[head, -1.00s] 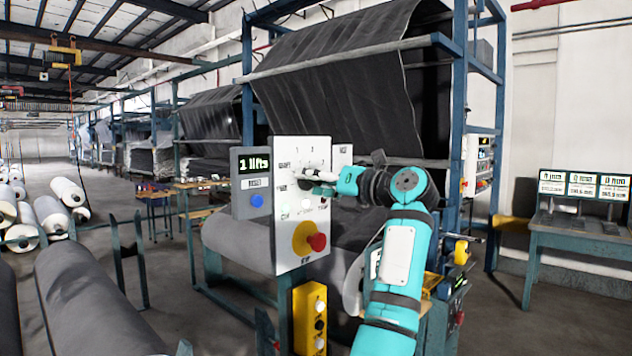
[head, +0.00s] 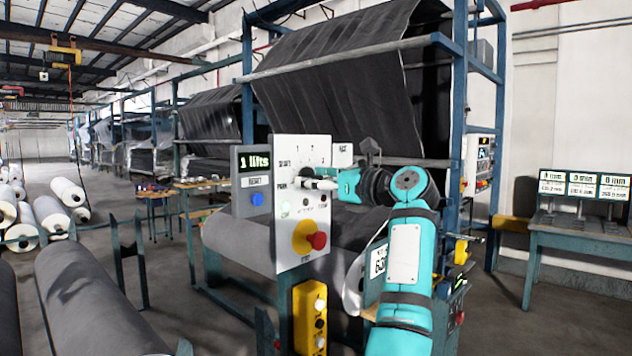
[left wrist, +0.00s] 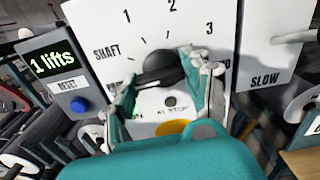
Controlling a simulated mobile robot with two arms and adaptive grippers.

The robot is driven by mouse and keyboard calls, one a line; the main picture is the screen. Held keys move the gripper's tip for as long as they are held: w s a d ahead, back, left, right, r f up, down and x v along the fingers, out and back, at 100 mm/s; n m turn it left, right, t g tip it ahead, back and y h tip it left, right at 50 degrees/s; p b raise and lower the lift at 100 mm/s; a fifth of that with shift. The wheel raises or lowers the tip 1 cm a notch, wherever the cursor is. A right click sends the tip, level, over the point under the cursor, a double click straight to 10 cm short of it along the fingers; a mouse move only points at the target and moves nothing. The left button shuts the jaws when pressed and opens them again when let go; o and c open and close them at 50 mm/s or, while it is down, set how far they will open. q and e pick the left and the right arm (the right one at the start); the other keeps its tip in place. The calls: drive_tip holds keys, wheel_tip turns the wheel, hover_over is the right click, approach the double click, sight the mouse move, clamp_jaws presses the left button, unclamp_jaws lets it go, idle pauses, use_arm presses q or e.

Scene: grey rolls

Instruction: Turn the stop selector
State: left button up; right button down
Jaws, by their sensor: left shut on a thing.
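The stop selector is a black knob with a bar handle (left wrist: 160,67) on a white panel (head: 290,240). Printed marks 1, 2, 3 and SHAFT surround it. My left gripper (left wrist: 160,84) is shut on the knob, one finger at each side of it in the left wrist view. The handle slants, its right end higher in that view. In the head view my left gripper (head: 322,180) reaches the panel from the right and largely hides the knob. The display (head: 254,162) beside the panel reads "1 lifts". My right gripper is not in view.
Below the selector are small lights and a red stop button (head: 317,240) on a yellow disc. A blue reset button (head: 257,199) sits left of the panel. A yellow push-button box (head: 310,315) stands below. Large grey rolls (head: 95,300) lie at left.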

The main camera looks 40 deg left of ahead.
use_arm(q)
drive_tip(key=shift+n, duration=0.6)
drive_tip(key=o, duration=1.2)
drive_tip(key=shift+c, duration=0.2)
drive_tip(key=shift+d, duration=0.1)
drive_tip(key=d, duration=1.2)
drive_tip(key=shift+s, duration=0.45)
drive_tip(key=shift+a, duration=0.1)
